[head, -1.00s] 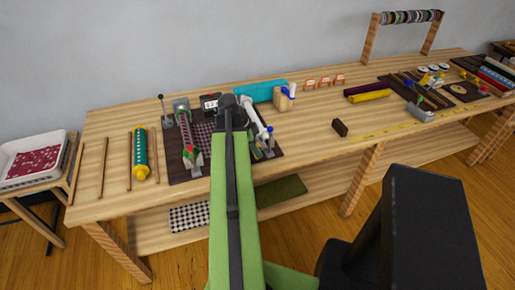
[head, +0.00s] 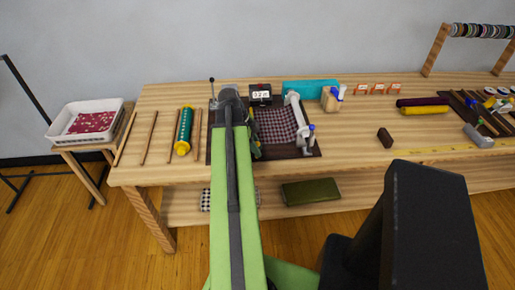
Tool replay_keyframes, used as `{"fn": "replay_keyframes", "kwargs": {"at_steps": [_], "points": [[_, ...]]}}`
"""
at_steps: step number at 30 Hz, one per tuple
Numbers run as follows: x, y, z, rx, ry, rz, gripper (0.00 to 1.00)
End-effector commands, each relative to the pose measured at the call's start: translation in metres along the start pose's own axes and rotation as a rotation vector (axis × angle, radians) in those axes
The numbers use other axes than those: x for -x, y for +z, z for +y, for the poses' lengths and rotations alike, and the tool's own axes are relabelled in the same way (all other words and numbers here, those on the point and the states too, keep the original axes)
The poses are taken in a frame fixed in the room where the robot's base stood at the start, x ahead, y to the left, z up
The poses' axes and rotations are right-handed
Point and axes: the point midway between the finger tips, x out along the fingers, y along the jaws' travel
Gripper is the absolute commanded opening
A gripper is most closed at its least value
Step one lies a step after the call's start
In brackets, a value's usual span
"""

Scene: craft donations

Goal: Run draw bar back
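A cloth-measuring rig stands on a dark baseboard (head: 308,149) on the bench. Checked cloth (head: 276,125) lies across its middle, with a white roller (head: 297,112) along the right side. My green arm reaches over the rig's left part. The dark end of my arm, with my gripper (head: 229,103), is over that left side; its fingers are hidden, so I cannot tell whether it is open or touching anything. I cannot make out the draw bar; my arm covers much of the left side, where a black-knobbed lever (head: 212,92) stands up.
A small counter display (head: 260,94) and a teal box (head: 310,90) stand behind the rig. A green-and-yellow roll (head: 184,131) and thin wooden sticks (head: 149,138) lie to the left. A small dark block (head: 385,137) lies to the right. The bench front (head: 350,160) is mostly clear.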

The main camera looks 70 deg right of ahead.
Motion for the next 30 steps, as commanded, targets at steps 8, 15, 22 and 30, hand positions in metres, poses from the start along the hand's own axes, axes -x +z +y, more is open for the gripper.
{"fn": "replay_keyframes", "kwargs": {"at_steps": [8,15,22,30], "points": [[-0.003,-0.006,-0.001,-0.012,0.005,0.0,0.44],[0.002,-0.008,-0.002,-0.013,0.005,0.0,0.44],[0.048,-0.012,-0.003,-0.013,0.005,0.0,0.44],[0.113,-0.012,-0.003,-0.011,0.006,0.0,0.44]]}}
